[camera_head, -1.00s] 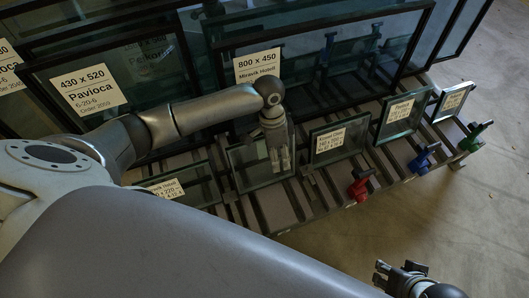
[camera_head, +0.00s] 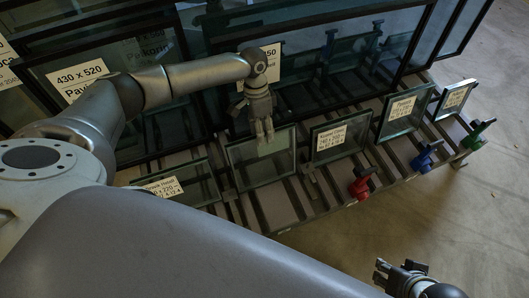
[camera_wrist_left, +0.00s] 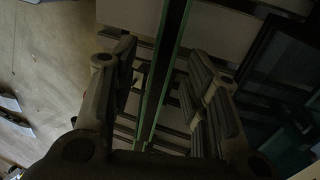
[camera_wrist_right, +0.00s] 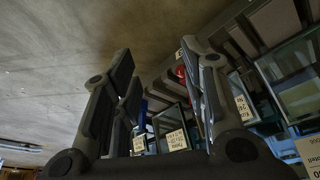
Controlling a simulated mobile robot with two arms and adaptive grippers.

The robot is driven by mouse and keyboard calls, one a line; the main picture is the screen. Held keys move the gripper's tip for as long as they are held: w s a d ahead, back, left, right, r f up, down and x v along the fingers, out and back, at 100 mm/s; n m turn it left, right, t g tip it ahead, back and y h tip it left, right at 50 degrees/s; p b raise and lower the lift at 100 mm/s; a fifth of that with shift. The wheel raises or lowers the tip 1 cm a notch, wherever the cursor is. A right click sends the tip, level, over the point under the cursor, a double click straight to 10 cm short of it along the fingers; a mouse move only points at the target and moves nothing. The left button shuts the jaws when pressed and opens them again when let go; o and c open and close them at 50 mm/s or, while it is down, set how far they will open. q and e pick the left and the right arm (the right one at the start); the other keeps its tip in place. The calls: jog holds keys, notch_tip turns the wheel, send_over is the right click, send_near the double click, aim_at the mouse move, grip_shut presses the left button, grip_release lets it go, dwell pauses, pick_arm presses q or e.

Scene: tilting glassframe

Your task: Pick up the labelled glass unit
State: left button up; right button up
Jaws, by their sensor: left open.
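Several small framed glass units stand in a row on the slatted rack. My left gripper (camera_head: 264,138) is open at the top edge of the unit without a visible label (camera_head: 258,172). In the left wrist view, a pane edge with green sides (camera_wrist_left: 165,75) runs between its open fingers. Labelled units stand on either side: one at the left (camera_head: 190,195), one just right (camera_head: 340,138), and two further right (camera_head: 400,118) (camera_head: 450,102). My right gripper (camera_head: 395,275) is away from the rack at the lower right; in the right wrist view its fingers (camera_wrist_right: 160,95) are apart and empty.
Large dark-framed panes lean behind the row, with labels reading 430 x 520 (camera_head: 78,80) and partly hidden 800 x 450. Red (camera_head: 362,182), blue (camera_head: 425,157) and green (camera_head: 477,135) clamps sit along the rack's front. The concrete floor (camera_head: 440,215) at right is clear.

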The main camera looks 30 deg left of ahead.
pick_arm(q)
jog(key=b, duration=0.2)
send_near(265, 161)
notch_tip(265, 161, down, 2)
jog(key=shift+w+a+f, duration=0.1)
jog(key=shift+w+a, duration=0.05)
jog(key=shift+f, duration=0.25)
pick_arm(e)
jog(key=w+a+r+t, duration=0.1)
jog(key=w+r+t, duration=0.1)
jog(key=w, duration=0.2)
jog(key=w+a+r+t+y, duration=0.1)
jog(key=w+a+t, duration=0.1)
jog(key=w, duration=0.3)
jog(key=shift+w+r+t, duration=0.2)
jog(key=shift+r+t, duration=0.15)
jog(key=shift+t, duration=0.25)
pick_arm(q)
jog(key=shift+c, duration=0.3)
grip_shut()
jog(key=shift+w+r, duration=0.1)
jog(key=shift+r, duration=0.05)
